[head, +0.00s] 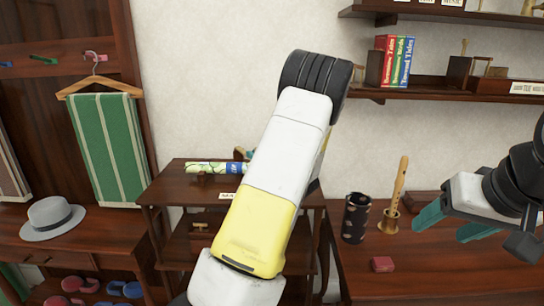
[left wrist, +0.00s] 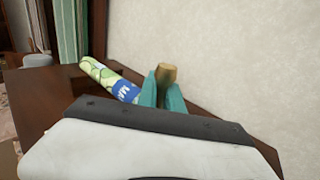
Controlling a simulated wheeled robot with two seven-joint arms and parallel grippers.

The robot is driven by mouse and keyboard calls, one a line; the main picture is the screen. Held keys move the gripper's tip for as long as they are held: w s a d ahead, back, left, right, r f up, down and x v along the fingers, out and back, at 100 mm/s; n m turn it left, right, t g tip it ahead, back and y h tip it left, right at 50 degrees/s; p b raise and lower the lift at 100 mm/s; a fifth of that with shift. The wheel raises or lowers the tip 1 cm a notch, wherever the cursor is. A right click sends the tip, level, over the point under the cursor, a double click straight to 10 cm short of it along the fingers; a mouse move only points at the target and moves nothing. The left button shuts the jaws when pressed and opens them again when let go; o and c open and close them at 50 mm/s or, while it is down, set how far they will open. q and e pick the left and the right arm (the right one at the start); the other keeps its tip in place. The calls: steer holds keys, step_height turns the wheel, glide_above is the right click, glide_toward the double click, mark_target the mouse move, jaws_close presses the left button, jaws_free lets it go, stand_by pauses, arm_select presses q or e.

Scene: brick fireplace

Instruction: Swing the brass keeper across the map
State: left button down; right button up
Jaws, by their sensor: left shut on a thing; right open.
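The rolled map (head: 207,168), green and white with a blue band, lies on top of a dark wooden stand. It also shows in the left wrist view (left wrist: 107,78), left of my gripper. My left gripper (left wrist: 163,90) has its teal fingers shut on the brass keeper (left wrist: 167,73), a small gold-coloured piece. The keeper stands up beside the blue-band end of the map and does not lie over it. In the head view my left arm hides most of this gripper and the keeper. My right gripper (head: 440,230) is open and empty above the right-hand table.
The stand (head: 172,181) is close to the pale wall. A grey hat (head: 52,218) lies at left.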

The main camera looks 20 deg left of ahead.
arm_select(q)
steer(key=c, duration=1.5)
jaws_free()
steer(key=v, duration=0.7)
steer(key=shift+s+d, duration=0.25)
steer(key=shift+d, duration=0.05)
steer(key=shift+c, duration=0.2)
